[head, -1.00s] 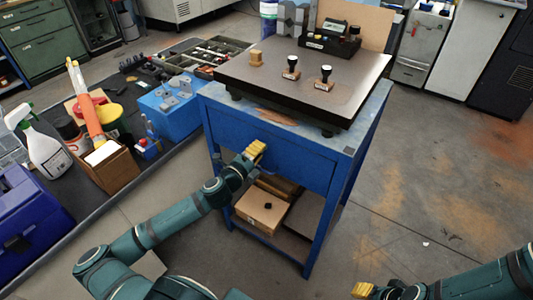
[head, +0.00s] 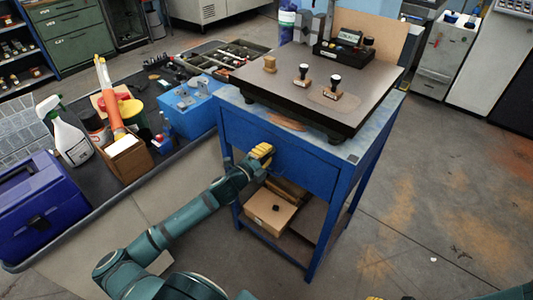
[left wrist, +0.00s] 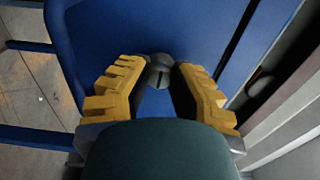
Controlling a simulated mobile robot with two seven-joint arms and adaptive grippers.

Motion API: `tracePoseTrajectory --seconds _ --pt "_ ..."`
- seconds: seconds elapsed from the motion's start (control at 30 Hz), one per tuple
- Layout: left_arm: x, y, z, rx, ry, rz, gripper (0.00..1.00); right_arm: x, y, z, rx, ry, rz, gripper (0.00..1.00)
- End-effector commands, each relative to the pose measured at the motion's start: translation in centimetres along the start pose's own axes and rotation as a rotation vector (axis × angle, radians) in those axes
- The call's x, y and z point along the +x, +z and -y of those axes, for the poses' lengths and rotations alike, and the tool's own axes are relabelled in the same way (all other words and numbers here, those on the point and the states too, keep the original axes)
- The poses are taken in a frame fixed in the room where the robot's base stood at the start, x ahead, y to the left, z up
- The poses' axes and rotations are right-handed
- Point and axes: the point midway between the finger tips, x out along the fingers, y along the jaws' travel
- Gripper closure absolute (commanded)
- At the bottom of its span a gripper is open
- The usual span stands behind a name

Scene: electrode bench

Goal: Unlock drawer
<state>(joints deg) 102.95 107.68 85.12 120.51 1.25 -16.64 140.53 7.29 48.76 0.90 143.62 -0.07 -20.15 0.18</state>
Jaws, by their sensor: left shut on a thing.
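The blue drawer front (head: 308,172) is under the top of the blue bench, and it fills much of the left wrist view (left wrist: 150,25). A small dark grey round lock piece (left wrist: 160,64) with a slot stands out from the blue panel. My left gripper (head: 264,152) is at the drawer front. In the left wrist view its yellow fingers (left wrist: 160,82) are shut on the lock piece, one on each side. In the head view the gripper hides the lock. Only a sliver of my right gripper (head: 374,298) shows at the bottom edge.
A dark plate (head: 300,85) on the bench bears two black-handled stamps (head: 303,73) and a brass piece (head: 269,64). A cardboard box (head: 268,212) sits on the lower shelf. A spray bottle (head: 70,140) and blue toolbox (head: 38,205) stand left. The floor at right is clear.

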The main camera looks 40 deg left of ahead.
Motion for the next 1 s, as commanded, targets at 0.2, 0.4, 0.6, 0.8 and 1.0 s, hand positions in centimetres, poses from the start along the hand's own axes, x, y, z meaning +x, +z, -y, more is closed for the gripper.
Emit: tracePoseTrajectory --seconds 0.2,0.4,0.6,0.8,1.0 --pt "0.1 0.1 0.3 0.004 -0.004 0.002 0.45 0.0 0.0 0.0 0.0 0.0 0.0 0.53" --pt "0.0 0.1 0.1 0.003 -0.002 0.001 0.44 0.0 0.0 0.0 0.0 0.0 0.0 0.53" --pt "-0.4 0.1 0.1 0.002 -0.001 0.002 0.44 0.0 0.0 0.0 0.0 0.0 0.0 0.53" --pt "-3.0 0.1 0.1 0.001 -0.001 0.003 0.44 0.0 0.0 0.0 0.0 0.0 0.0 0.53" --pt "-7.0 0.2 0.1 0.003 -0.001 0.005 0.44 0.0 0.0 0.0 0.0 0.0 0.0 0.53"
